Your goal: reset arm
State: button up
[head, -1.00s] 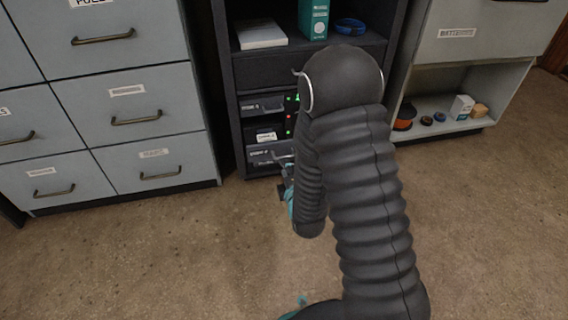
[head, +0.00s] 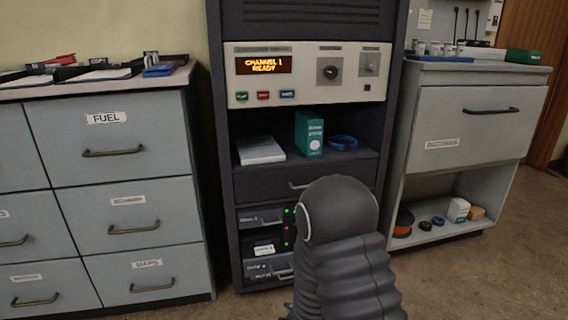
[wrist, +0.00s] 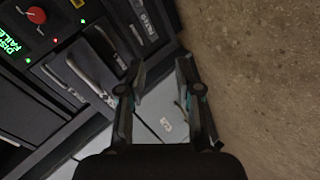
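My arm rises from the lower edge of the head view, its dark elbow in front of the lower rack. My gripper (wrist: 160,68) shows in the wrist view with its two fingers apart. No object is clearly held between them; a pale panel with a small label (wrist: 166,124) shows beyond the gap. In the head view the gripper is hidden behind my arm or below the frame.
The dark rack (head: 222,150) carries a console panel (head: 308,92) reading "CHANNEL 1 READY". Its shelf holds a white book (head: 260,150), a teal binder (head: 309,134) and a blue ring (head: 343,143). Drawer cabinets (head: 115,185) stand left; another cabinet (head: 470,130) stands right.

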jog(key=s+f+m+g, duration=0.3)
jog(key=s, duration=0.1)
jog(key=s+d+r+m+g+h+p, duration=0.2)
jog(key=s+d+r+m+g, duration=0.35)
jog(key=s+r, duration=0.3)
jog(key=s+d+r+m+t+p, duration=0.1)
jog(key=s+d+r+m+p, duration=0.1)
jog(key=r, duration=0.9)
jog(key=s+d+r+m+t+p, duration=0.1)
jog(key=s+d+r+m+p, duration=0.2)
jog(key=r, duration=0.9)
jog(key=s+d+r+m+t+p, duration=0.1)
jog(key=s+d+r+m+p, duration=0.1)
jog(key=s+r, duration=0.6)
notch_tip(320, 180, up, 4)
jog(key=shift+d+r+m+h, duration=0.1)
jog(key=shift+d+m+h, duration=0.35)
jog(key=shift+d, duration=0.6)
